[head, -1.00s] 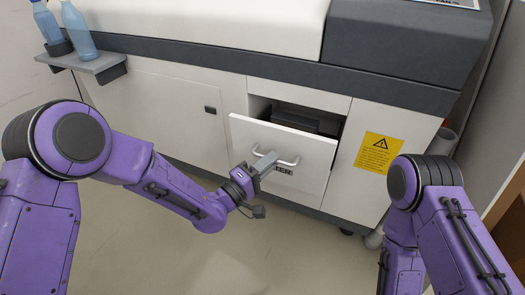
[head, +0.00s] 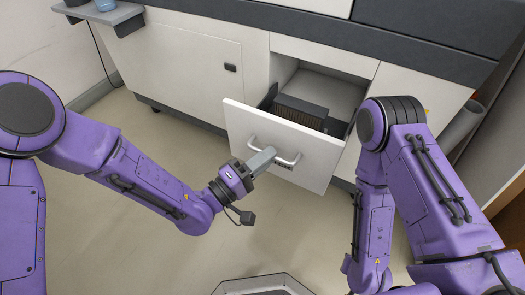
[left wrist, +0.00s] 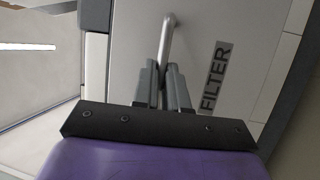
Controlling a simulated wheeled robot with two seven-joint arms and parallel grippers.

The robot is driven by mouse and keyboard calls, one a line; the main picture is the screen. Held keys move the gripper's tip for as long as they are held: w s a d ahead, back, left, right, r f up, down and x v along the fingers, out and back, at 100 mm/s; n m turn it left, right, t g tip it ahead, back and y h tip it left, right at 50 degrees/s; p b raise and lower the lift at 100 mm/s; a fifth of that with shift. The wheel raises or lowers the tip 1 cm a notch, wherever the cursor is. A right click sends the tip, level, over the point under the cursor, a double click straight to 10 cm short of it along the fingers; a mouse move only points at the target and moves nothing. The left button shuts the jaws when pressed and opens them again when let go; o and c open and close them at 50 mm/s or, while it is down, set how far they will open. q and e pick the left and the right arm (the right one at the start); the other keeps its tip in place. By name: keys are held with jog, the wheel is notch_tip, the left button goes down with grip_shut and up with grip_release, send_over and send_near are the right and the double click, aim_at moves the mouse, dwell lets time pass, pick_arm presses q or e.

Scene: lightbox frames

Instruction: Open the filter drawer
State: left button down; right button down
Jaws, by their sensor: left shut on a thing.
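The filter drawer (head: 285,140) is pulled out from the white machine in the head view. A dark ribbed block (head: 298,114) sits inside it. A bar handle (head: 273,152) is on the drawer front, and it also shows in the left wrist view (left wrist: 167,38).
The white cabinet (head: 185,65) has a closed door left of the drawer. A small grey shelf (head: 125,18) with bottles sticks out at the upper left. A grey cylinder (head: 462,126) stands at the right. The floor (head: 150,225) before the drawer is clear.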

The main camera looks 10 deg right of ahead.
pick_arm(q)
jog(key=shift+a, duration=0.1)
dwell(0.3)
jog(key=c, duration=1.2)
grip_release()
jog(key=v, duration=1)
jog(key=shift+s+a+p, duration=0.2)
jog(key=shift+a+p, duration=0.05)
jog(key=shift+p, duration=0.05)
